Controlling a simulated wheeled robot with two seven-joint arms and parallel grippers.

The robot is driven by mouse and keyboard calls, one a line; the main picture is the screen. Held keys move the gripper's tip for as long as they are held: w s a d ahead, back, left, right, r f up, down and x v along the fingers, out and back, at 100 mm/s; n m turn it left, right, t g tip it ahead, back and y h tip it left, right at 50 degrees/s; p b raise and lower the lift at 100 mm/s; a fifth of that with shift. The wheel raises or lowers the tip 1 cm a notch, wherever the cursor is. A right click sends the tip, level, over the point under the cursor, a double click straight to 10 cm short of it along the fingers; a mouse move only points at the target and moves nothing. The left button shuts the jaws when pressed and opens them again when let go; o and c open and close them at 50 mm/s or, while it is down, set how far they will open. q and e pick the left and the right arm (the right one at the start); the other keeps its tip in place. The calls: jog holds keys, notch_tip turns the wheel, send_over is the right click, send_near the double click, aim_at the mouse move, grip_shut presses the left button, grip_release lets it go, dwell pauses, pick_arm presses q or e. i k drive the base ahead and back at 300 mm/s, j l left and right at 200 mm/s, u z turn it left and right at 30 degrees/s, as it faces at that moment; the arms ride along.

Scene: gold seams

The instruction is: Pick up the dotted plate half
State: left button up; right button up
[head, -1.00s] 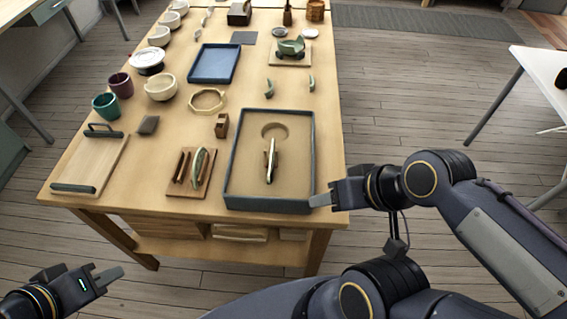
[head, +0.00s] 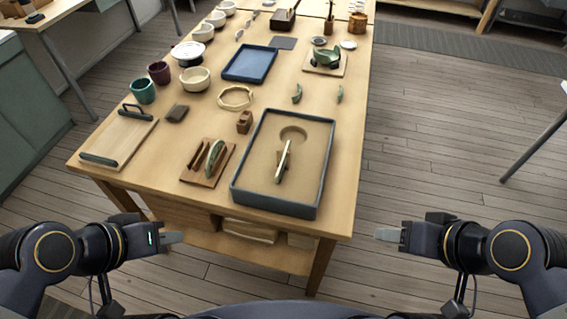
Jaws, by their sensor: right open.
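A pale plate half (head: 284,162) stands on edge in a small brown holder inside the grey-rimmed tray (head: 272,207). A green plate half (head: 215,158) stands upright in a wooden rack (head: 199,179) left of the tray. Dots are too small to make out on either piece. My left gripper (head: 173,238) is off the table's front edge, below the rack, with its jaw gap not visible. My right gripper (head: 388,235) is open and empty, off the table to the right of its front corner. Neither gripper touches anything.
A wooden board with dark handles (head: 120,140) lies at the table's left front. A small brown block (head: 244,122), a wooden ring (head: 235,97), cups, bowls and a blue tray (head: 250,63) stand farther back. Bare tabletop shows right of the grey tray.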

aim_at(216, 148)
jog(key=i+j+u, duration=0.1)
jog(key=j+u, duration=0.15)
jog(key=u, duration=0.15)
jog(key=i+j+u, duration=0.15)
jog(key=u, duration=0.2)
jog(key=i+j+u, duration=0.2)
jog(key=u, duration=0.2)
jog(key=j, duration=0.1)
